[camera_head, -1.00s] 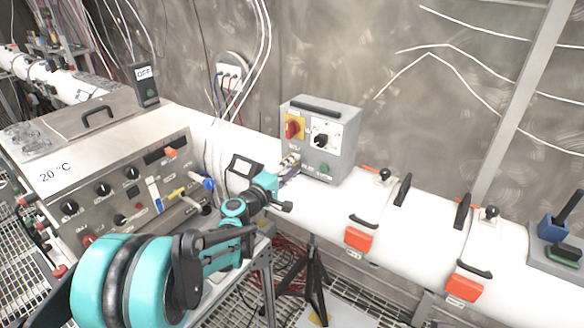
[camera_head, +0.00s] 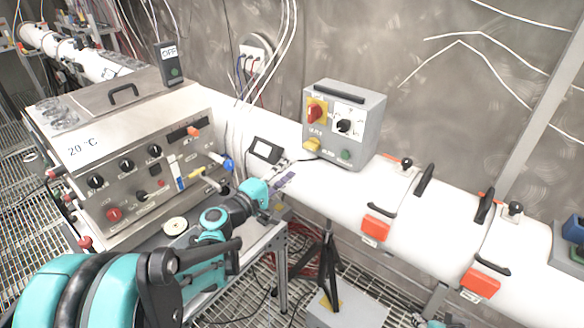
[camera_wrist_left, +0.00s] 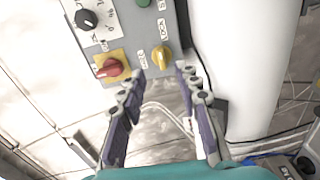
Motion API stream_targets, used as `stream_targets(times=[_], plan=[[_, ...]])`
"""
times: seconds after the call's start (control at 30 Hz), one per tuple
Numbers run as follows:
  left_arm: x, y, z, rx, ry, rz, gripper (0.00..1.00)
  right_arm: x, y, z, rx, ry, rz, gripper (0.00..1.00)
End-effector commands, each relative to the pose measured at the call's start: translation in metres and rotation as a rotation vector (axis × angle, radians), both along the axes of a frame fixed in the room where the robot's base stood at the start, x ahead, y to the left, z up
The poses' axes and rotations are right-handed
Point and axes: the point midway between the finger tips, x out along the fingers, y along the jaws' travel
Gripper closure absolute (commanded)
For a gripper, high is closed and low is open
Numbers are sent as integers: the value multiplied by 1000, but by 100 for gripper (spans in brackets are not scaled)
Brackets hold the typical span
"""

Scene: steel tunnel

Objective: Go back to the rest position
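My left arm comes in from the lower left of the head view. Its gripper (camera_head: 287,178) is below the front of the grey control box (camera_head: 366,103), apart from it. In the left wrist view the left gripper (camera_wrist_left: 160,75) has its two fingers spread with nothing between them. The box's yellow knob (camera_wrist_left: 160,57) and red knob (camera_wrist_left: 112,68) lie beyond the fingertips there. In the head view the yellow knob (camera_head: 311,145) shows uncovered. A small teal part, perhaps of my right arm, shows at the bottom edge; no right gripper shows.
A heater-like panel (camera_head: 150,180) with knobs stands at the left, near my arm. The white pipe (camera_head: 400,245) with orange clamps (camera_head: 376,228) runs across to the right. A small dark display (camera_head: 265,150) sits close to my gripper. A black tripod (camera_head: 325,265) stands below.

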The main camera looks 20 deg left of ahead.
Motion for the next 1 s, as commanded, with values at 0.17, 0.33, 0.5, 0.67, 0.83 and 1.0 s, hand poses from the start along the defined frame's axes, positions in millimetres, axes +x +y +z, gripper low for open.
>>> stream_targets(times=[0.17, 0.33, 0.5, 0.67, 0.83, 1.0], plan=[[0, 0, 0, 0, 0, 0, 67, 0, 0, 0, 0, 0, 0, 60], [0, 0, 0, 1, 1, -1, 67, 0, 0, 0, 0, 0, 0, 60], [-12, -25, -7, 103, 41, -47, 67, 0, 0, -1, 0, 0, 0, 60], [-60, -77, -35, 414, 156, -173, 67, 0, 0, -5, 0, 0, 0, 60], [-135, -101, -80, 829, 291, -320, 67, 0, 0, -9, 0, 0, 0, 60], [-202, -85, -114, 1204, 398, -419, 67, 0, 0, -12, 0, 0, 0, 60]])
